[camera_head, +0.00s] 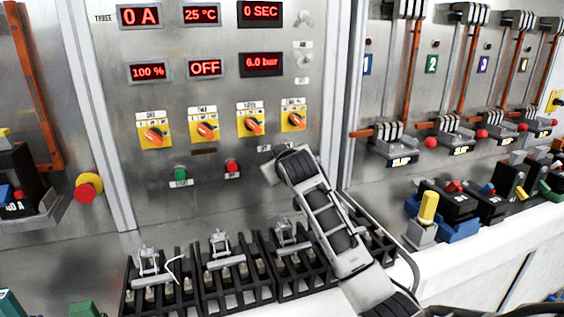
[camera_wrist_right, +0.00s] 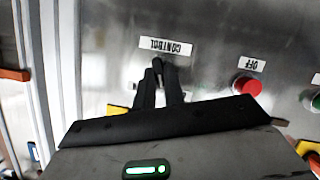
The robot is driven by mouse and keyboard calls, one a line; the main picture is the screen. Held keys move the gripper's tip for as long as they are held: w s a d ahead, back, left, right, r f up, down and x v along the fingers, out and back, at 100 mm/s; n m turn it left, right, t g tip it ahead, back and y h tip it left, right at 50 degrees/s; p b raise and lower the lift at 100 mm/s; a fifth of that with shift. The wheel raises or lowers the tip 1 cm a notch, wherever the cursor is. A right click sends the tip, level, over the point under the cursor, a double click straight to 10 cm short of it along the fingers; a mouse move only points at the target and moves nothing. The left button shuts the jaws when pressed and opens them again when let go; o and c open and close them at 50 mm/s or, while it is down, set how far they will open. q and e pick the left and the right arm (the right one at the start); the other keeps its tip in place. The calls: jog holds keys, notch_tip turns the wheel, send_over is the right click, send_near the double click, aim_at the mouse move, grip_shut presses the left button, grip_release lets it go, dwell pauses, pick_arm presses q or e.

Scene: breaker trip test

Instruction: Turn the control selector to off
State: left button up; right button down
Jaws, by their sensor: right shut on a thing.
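The control selector (camera_wrist_right: 158,64) is a small dark knob below a white CONTROL label (camera_wrist_right: 165,46), which appears upside down in the right wrist view. My right gripper (camera_wrist_right: 160,75) is shut on it, with its dark fingers on either side. The fingers cover most of the knob, so its pointing direction cannot be told. In the head view my right wrist (camera_head: 296,165) is up against the panel and hides the selector. My left gripper is not in view.
A red OFF button (camera_head: 232,166) and a green button (camera_head: 180,174) sit left of my wrist. Several orange knobs on yellow plates (camera_head: 254,124) are above. A row of black breaker units (camera_head: 236,292) stands below, under my right arm.

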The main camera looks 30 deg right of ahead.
jog(key=shift+a+f+n+h, duration=0.1)
jog(key=shift+n+h, duration=0.45)
jog(key=shift+n, duration=0.25)
jog(key=shift+a+f+n+h, duration=0.1)
jog(key=shift+n+h, duration=0.45)
jog(key=shift+n, duration=0.25)
jog(key=c, duration=1.5)
grip_release()
pick_arm(q)
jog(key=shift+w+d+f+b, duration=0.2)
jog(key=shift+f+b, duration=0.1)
jog(key=shift+b, duration=0.55)
pick_arm(e)
jog(key=v, duration=1.6)
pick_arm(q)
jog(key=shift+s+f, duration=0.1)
